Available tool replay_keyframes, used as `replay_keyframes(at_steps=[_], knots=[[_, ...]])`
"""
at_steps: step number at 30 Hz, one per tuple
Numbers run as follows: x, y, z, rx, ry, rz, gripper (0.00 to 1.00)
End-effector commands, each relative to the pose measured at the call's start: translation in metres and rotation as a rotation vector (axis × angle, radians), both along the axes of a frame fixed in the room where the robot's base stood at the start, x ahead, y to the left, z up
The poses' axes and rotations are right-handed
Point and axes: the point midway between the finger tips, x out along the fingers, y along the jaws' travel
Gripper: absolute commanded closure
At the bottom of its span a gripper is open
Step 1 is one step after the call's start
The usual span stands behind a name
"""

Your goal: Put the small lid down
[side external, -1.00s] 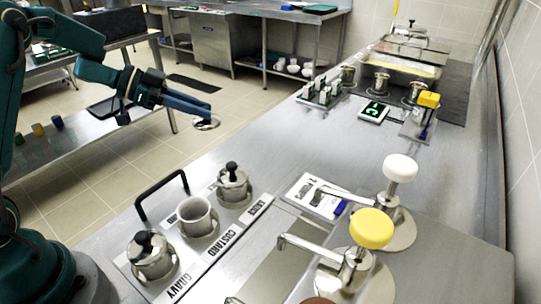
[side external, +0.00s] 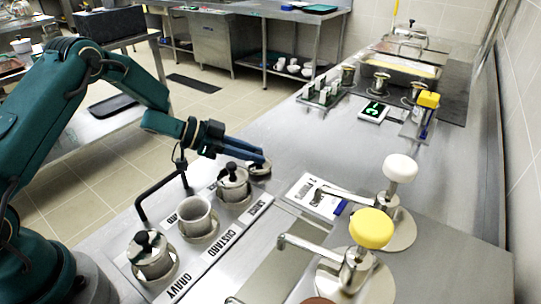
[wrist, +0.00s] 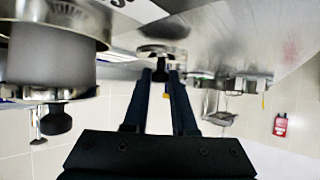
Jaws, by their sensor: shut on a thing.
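My gripper (side external: 264,157) is shut on the small lid (side external: 260,169), a round metal disc, low over the steel counter just behind the rear lidded pot. In the wrist view, which looks upside down, the fingertips (wrist: 163,68) close around its dark knob, and the lid's disc (wrist: 162,48) lies close to the steel surface. I cannot tell whether it touches the counter. An open grey pot (side external: 196,218) stands at the CUSTARD label without a lid.
Lidded pots stand on either side of the open pot: the rear one (side external: 233,187) and the GRAVY one (side external: 151,257). A black handle (side external: 160,190) rises beside them. Yellow-topped (side external: 371,228) and white-topped (side external: 400,168) pumps stand at right.

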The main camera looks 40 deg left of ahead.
Motion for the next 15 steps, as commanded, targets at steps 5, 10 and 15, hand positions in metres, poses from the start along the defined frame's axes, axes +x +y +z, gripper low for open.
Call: replay_keyframes(at_steps=[5,10,15], knots=[[0.0003,0.0003,-0.0062,0.000,-0.002,0.000,1.00],[0.0002,0.0002,-0.0060,0.000,-0.002,0.000,1.00],[0.0000,0.0002,-0.0092,0.000,-0.002,0.000,0.60]])
